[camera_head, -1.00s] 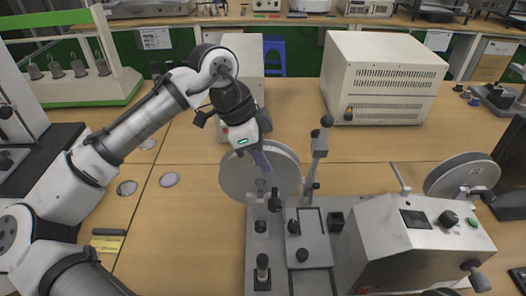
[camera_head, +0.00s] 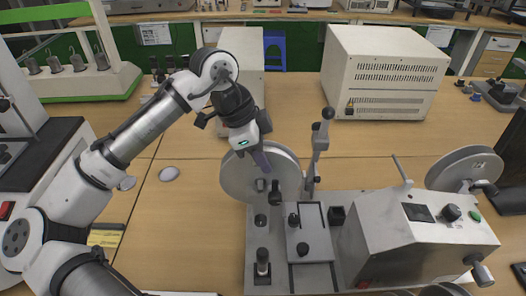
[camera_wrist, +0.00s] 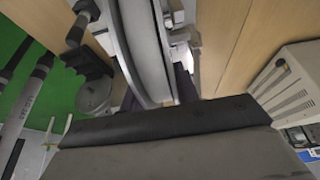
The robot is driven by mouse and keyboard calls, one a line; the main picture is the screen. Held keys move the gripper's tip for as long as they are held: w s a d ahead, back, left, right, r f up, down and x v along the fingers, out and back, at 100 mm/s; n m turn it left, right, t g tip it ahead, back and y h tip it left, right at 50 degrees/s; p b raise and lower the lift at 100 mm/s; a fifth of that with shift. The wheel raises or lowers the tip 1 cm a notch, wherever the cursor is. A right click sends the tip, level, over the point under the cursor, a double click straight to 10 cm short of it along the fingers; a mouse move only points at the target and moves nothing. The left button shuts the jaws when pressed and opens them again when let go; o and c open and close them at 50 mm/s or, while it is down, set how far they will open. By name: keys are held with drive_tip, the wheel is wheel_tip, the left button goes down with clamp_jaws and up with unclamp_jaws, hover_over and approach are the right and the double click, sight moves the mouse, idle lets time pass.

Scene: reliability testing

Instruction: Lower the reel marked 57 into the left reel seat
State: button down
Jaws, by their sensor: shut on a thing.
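My gripper (camera_head: 258,155) is shut on a large pale grey reel (camera_head: 236,184), with a finger over its upper face in the head view. The reel is upright, at the back left end of the grey machine base (camera_head: 253,240). It also shows edge-on in the wrist view (camera_wrist: 144,40), beyond the dark gripper pads (camera_wrist: 165,120). The left reel seat is around the small post (camera_head: 261,185) in front of the reel's lower part. Whether the reel touches the seat cannot be told. No number is readable on the reel.
A control box (camera_head: 415,235) and a second reel (camera_head: 455,168) are further right. A cream cabinet (camera_head: 383,75) stands behind.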

drive_tip(key=shift+f, duration=0.65)
idle(0.4)
drive_tip(key=c, duration=0.6)
unclamp_jaws()
drive_tip(key=shift+c, duration=0.2)
drive_tip(key=shift+s+f, duration=0.1)
drive_tip(key=shift+c, duration=0.5)
